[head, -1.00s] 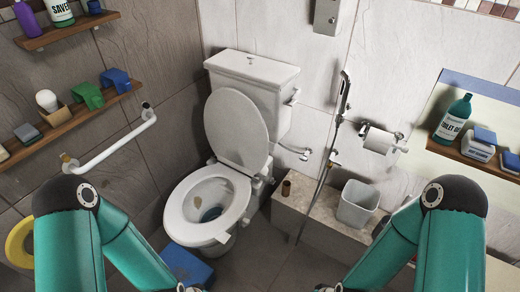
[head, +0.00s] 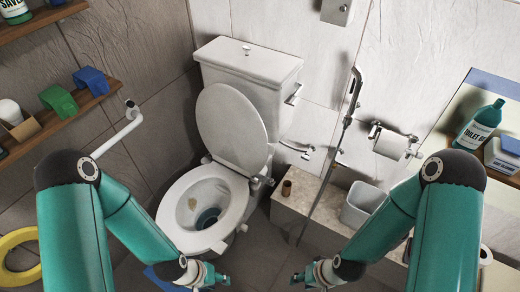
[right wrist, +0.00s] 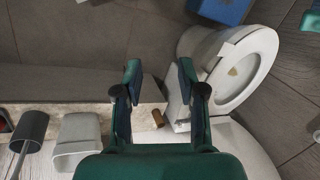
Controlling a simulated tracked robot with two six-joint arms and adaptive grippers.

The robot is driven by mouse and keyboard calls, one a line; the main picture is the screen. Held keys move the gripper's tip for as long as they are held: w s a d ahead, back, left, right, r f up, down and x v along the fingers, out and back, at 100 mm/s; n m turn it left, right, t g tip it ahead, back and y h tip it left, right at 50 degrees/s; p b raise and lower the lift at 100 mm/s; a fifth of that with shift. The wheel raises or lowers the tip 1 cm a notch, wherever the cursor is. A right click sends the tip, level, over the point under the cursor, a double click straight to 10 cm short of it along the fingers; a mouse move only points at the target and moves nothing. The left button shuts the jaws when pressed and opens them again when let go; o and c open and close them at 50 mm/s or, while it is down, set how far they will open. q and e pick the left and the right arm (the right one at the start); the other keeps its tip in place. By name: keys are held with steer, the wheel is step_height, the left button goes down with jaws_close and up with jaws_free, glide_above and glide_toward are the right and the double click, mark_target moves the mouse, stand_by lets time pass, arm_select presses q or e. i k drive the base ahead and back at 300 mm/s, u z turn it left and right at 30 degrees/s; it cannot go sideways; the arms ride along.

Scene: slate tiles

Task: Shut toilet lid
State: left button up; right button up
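The white toilet stands in the middle of the head view. Its lid (head: 231,128) is raised and leans back against the cistern (head: 248,62). The seat (head: 172,216) is down around the open bowl (head: 205,200). It also shows at the right of the right wrist view, as the seat (right wrist: 262,52). My left gripper (head: 218,278) is just in front of the bowl's front edge; its fingers are too small to judge. My right gripper (head: 299,278) is to the right of the bowl, apart from it. In the right wrist view its fingers (right wrist: 160,75) are spread with nothing between them.
A stone ledge (head: 290,212) with a brown roll and a white bin (head: 362,204) lies right of the toilet. A shower hose (head: 335,160) hangs above it. A grab rail (head: 118,132) and shelves line the left wall. A blue box (right wrist: 220,10) sits on the floor.

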mark_target(232, 130)
steer(key=z, duration=1.65)
steer(key=i, duration=0.1)
steer(key=u, duration=3.05)
steer(key=k, duration=1.1)
steer(key=z, duration=1.2)
steer(key=i, duration=1.65)
